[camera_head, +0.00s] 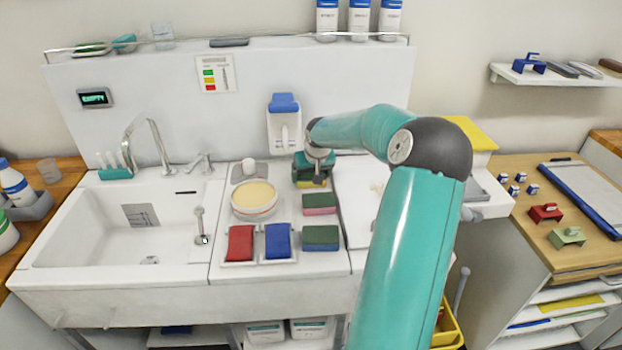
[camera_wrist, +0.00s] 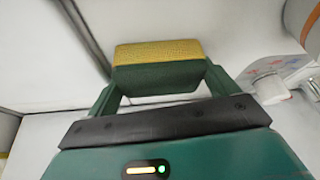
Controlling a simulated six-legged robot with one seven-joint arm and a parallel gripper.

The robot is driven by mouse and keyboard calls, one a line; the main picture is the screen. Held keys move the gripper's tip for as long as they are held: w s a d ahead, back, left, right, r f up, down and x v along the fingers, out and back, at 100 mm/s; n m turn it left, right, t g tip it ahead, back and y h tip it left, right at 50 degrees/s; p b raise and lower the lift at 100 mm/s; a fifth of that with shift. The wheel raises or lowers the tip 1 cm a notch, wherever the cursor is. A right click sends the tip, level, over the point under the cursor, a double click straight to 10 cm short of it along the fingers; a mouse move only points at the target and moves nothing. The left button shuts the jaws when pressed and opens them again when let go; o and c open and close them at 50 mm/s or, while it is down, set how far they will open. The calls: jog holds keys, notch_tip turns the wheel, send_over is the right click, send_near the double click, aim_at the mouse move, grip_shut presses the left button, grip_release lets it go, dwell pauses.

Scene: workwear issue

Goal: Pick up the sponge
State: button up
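A green and yellow sponge (camera_wrist: 160,72) sits between the fingertips of my gripper (camera_wrist: 160,82) in the wrist view, its two ends against the fingers. In the head view my gripper (camera_head: 312,178) is over the back of the counter, right of the yellow round dish. A little yellow of that sponge (camera_head: 316,185) shows below it; the rest is hidden. I cannot tell whether the sponge rests on the counter or is raised. Two other sponges lie in front: a pink and green one (camera_head: 320,204) and a green and blue one (camera_head: 321,238).
The yellow round dish (camera_head: 254,199) and red (camera_head: 240,243) and blue (camera_head: 278,241) folded cloths lie to the left. A sink (camera_head: 130,225) with a tap is further left. A wall dispenser (camera_head: 284,120) is behind. My arm hides much of the right side.

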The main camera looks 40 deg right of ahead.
aim_at(311, 174)
dwell(0.3)
jog(key=shift+s+a+r, duration=0.1)
jog(key=shift+a+r, duration=0.05)
jog(key=shift+r, duration=0.2)
notch_tip(311, 174, up, 7)
jog(key=shift+f, duration=0.15)
jog(key=s+a, duration=0.4)
jog(key=s, duration=0.1)
jog(key=s+a, duration=0.4)
jog(key=s, duration=0.1)
jog(key=s+a, duration=0.4)
jog(key=s, duration=0.1)
jog(key=shift+a+f, duration=0.25)
jog(key=shift+a, duration=0.05)
jog(key=shift+c, duration=0.3)
jog(key=shift+o, duration=0.8)
jog(key=shift+c, duration=0.5)
